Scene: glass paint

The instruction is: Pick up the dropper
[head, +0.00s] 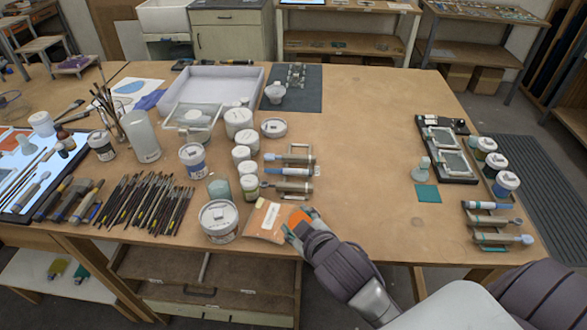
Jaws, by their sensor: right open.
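I cannot tell for sure which thing is the dropper. A small rack at the middle (312,172) holds slim tube-like tools with grey and blue parts (290,160). A similar rack at the right (473,222) holds slim pale and blue tools (488,205). A small clear bottle with a pale top (421,170) stands upright left of the black tray. My right gripper (296,225) is over the table's front edge, just right of an orange and white packet (267,220). It is open, its fingertips small and partly lost against orange and teal patches. My left gripper is out of view.
Jars (240,122) and a lidded tub (219,220) crowd the middle left, beside a row of brushes (145,203). A white tray (210,88) stands behind. A black tray (447,150) and jars (506,184) stand at the right. The wooden table between is mostly clear.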

